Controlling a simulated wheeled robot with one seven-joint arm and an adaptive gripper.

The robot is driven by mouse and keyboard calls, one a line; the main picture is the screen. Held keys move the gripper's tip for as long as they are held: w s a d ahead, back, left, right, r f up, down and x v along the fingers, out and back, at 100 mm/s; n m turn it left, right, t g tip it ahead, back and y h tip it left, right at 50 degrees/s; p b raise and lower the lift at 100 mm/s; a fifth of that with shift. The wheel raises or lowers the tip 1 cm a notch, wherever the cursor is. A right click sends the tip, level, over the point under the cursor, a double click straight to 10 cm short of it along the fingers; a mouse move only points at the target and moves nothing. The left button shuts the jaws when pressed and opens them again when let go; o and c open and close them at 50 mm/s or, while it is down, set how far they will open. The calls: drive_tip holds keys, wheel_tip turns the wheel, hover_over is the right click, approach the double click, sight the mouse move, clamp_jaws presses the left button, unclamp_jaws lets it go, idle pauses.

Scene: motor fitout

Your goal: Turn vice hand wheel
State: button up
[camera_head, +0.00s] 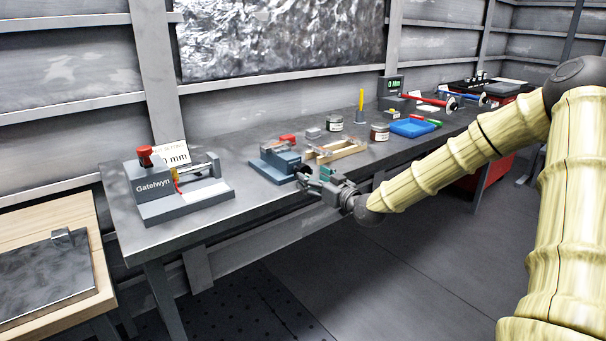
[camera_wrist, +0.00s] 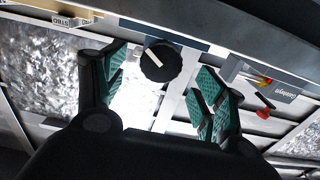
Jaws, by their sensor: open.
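The vice (camera_head: 277,162) is a small blue-grey block on the workbench near its front edge. Its hand wheel (camera_wrist: 161,61) is a round black knurled knob with a white mark, seen face-on in the wrist view. In the head view the wheel (camera_head: 303,173) is small and partly covered by my gripper. My gripper (camera_head: 322,181) is at the bench's front edge, pointing at the wheel. In the wrist view its teal-padded fingers (camera_wrist: 163,70) are open, one on each side of the wheel, with visible gaps. I cannot tell how far the fingertips reach along the wheel.
The grey workbench (camera_head: 240,188) runs along the wall. A grey Gatelwyn fixture (camera_head: 185,190) with a red knob stands left of the vice. The floor in front of the bench is clear.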

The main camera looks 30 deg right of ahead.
sight(305, 173)
drive_tip(key=shift+w+a, duration=0.15)
drive_tip(key=shift+w, duration=1.1)
drive_tip(key=shift+w+a, duration=0.1)
drive_tip(key=shift+w, duration=1.1)
drive_tip(key=c, duration=1)
